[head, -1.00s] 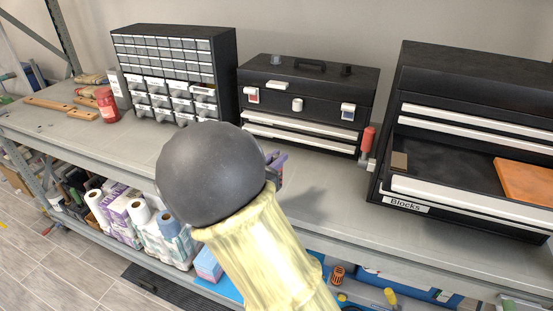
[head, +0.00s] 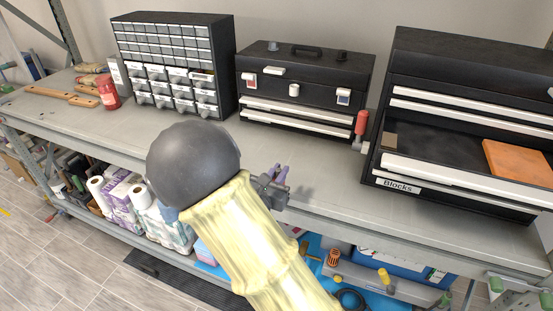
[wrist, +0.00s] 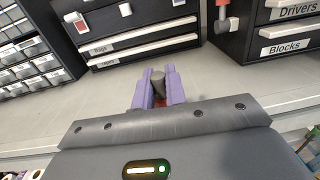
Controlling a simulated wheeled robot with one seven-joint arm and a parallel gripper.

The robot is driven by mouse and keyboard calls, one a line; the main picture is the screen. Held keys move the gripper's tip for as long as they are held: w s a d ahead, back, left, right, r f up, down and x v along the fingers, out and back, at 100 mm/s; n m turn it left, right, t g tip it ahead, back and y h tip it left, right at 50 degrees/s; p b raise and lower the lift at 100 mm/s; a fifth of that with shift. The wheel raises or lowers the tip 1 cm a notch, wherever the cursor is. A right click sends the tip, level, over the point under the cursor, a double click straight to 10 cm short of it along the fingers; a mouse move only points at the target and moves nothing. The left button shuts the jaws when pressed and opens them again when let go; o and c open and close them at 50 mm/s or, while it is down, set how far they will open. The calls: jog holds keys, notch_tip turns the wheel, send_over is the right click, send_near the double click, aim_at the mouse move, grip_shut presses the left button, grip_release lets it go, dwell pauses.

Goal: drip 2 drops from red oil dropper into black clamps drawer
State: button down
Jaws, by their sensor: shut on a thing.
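My gripper (head: 277,177) has purple fingers and hangs over the front edge of the shelf. In the wrist view my gripper (wrist: 158,88) is shut on a small dark-capped thing (wrist: 158,78) with a bit of red below, which looks like the red oil dropper. Most of it is hidden between the fingers. The black middle toolbox (head: 320,65) stands ahead, with two white-fronted drawers, both shut.
A red-handled tool (head: 360,124) stands between the toolboxes. A small-drawer cabinet (head: 175,60) and a red container (head: 109,93) are at left. The middle shelf (head: 320,165) is clear.

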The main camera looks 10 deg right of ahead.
jog(key=s+f+n+t+y, duration=0.3)
jog(key=f+y, duration=0.3)
jog(key=f, duration=1)
jog(key=shift+s+n, duration=0.4)
jog(key=shift+n, duration=0.3)
jog(key=shift+a+r, duration=0.1)
jog(key=shift+w, duration=0.1)
